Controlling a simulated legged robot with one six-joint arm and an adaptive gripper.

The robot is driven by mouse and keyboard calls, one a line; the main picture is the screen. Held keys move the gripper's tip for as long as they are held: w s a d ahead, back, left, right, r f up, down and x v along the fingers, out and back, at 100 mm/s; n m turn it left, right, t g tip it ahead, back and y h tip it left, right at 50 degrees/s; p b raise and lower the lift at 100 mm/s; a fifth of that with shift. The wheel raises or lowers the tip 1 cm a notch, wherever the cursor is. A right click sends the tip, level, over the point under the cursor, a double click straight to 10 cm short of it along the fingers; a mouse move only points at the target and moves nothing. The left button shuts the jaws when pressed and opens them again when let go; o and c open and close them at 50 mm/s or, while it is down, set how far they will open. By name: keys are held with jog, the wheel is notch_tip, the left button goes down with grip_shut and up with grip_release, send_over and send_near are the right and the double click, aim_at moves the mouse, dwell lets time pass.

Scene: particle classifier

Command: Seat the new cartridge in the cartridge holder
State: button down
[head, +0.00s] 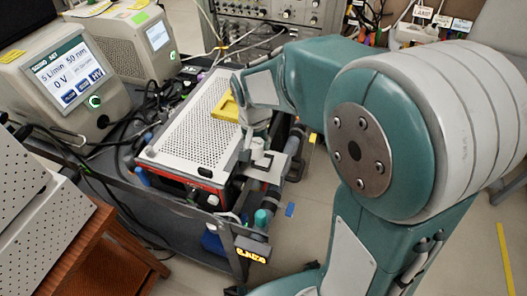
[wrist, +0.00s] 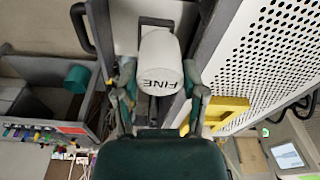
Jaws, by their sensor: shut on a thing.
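A white cylindrical cartridge (wrist: 158,62) marked "FINE" sits between the two fingers of my gripper (wrist: 160,88) in the wrist view. My gripper is shut on it. In the head view my gripper (head: 256,140) reaches down at the right side of the perforated instrument, and my arm covers part of it. A pale bracket-like part (head: 264,164) shows just below my gripper there. I cannot tell for certain whether it is the cartridge holder, nor whether the cartridge touches the holder.
The white perforated instrument (head: 190,125) stands on a dark cart (head: 130,185), with a yellow piece (head: 226,106) on its top near my gripper. A teal cylinder (wrist: 77,79) is at the left in the wrist view. Screen units (head: 68,85) and loose cables are at the left.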

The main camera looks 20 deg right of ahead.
aim_at(258, 147)
jog(key=w+f, duration=0.1)
jog(key=f, duration=0.2)
jog(key=w+d+f, duration=0.1)
jog(key=shift+w+d+f, duration=0.1)
jog(key=shift+w+f, duration=0.15)
jog(key=shift+w, duration=0.05)
jog(key=shift+w+d+f, duration=0.3)
jog(key=shift+d+f, duration=0.15)
jog(key=shift+d, duration=0.1)
jog(key=f, duration=0.3)
jog(key=shift+d+f, duration=0.2)
jog(key=shift+f, duration=0.05)
jog(key=shift+a, duration=0.1)
jog(key=shift+c, duration=2.2)
grip_release()
jog(key=shift+a, duration=0.1)
jog(key=shift+w+r, duration=0.1)
